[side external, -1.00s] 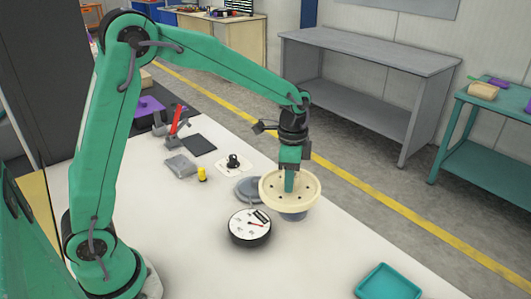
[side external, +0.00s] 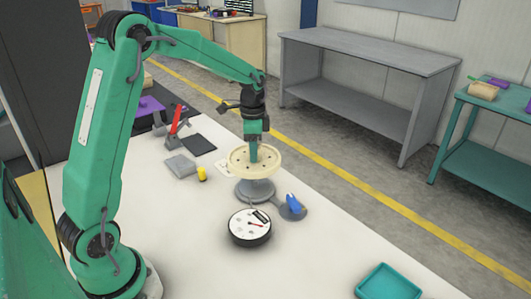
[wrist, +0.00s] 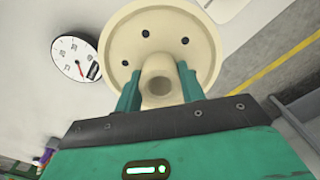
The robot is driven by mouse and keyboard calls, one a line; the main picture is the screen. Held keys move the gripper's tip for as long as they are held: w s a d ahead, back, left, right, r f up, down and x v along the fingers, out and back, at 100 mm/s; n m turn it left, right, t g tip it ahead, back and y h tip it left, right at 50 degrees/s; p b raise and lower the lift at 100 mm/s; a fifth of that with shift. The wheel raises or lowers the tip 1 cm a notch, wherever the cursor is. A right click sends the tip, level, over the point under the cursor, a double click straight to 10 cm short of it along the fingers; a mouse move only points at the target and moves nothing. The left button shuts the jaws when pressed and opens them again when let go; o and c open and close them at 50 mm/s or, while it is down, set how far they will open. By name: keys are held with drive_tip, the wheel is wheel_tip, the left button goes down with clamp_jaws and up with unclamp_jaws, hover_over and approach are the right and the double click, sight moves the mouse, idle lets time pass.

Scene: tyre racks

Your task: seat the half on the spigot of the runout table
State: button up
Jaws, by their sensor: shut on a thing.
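The half (side external: 240,165) is a cream round disc with a raised hub and a ring of small dark holes. It lies about level. My gripper (side external: 254,155) is above it and shut on its central hub. In the wrist view, the two green fingers of my gripper (wrist: 158,88) stand either side of the hub of the half (wrist: 130,28). Below the half is a grey round stand (side external: 255,193), seemingly the runout table. The half covers its top and spigot, so I cannot tell whether they touch.
A white dial with a black rim (side external: 250,228) stands just in front. A grey plate with a blue piece (side external: 293,203) is to the right. A small yellow cylinder (side external: 202,174) and grey block (side external: 180,166) lie left. A teal tray (side external: 388,282) sits front right.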

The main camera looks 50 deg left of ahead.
drive_tip(key=shift+f, duration=4.45)
drive_tip(key=o, duration=1.9)
drive_tip(key=shift+r, duration=0.2)
wheel_tip(320, 180, up, 10)
drive_tip(key=shift+f, duration=0.2)
idle(0.8)
